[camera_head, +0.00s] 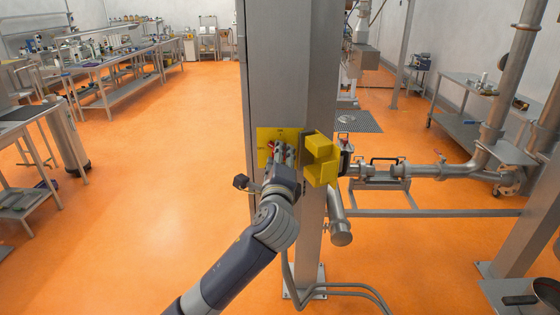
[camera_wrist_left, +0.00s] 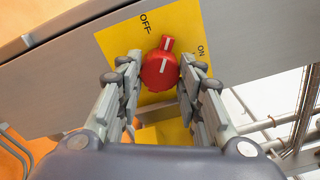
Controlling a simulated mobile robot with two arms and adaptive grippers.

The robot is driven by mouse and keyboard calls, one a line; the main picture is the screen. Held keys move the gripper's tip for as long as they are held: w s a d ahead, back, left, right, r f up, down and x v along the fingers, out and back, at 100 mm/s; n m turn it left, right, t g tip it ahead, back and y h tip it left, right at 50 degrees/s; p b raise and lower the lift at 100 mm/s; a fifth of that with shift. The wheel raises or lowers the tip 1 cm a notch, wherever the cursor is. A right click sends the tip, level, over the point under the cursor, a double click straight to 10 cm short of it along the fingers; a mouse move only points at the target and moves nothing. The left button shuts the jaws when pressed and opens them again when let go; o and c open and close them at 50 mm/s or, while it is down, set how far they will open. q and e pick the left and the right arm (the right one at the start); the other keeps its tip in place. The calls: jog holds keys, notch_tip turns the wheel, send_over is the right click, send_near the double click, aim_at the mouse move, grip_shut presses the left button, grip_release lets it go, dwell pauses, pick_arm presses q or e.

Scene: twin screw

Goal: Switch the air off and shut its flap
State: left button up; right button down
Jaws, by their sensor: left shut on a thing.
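A red knob (camera_wrist_left: 160,70) with a white pointer line sits on a yellow plate (camera_wrist_left: 185,30) marked OFF and ON. The pointer is turned between the two marks, nearer to OFF. The plate also shows on the grey column in the head view (camera_head: 264,136). My left gripper (camera_wrist_left: 160,80) has its two fingers on either side of the knob and is shut on it; in the head view the gripper (camera_head: 283,153) hides most of the knob. A yellow box-shaped flap (camera_head: 321,168) stands open to the right of the plate. My right gripper is not in view.
The grey column (camera_head: 285,60) rises in front of me. Pipes and a valve with black handles (camera_head: 385,165) run to its right. A round metal pipe end (camera_head: 340,232) hangs below the flap. Orange floor (camera_head: 165,160) is free to the left; benches stand farther off.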

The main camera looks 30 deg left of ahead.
pick_arm(q)
jog(key=n+b, duration=0.1)
jog(key=n, duration=0.5)
jog(key=shift+n, duration=0.3)
dwell(0.4)
jog(key=o, duration=1.1)
jog(key=shift+c, duration=0.2)
jog(key=v, duration=1.2)
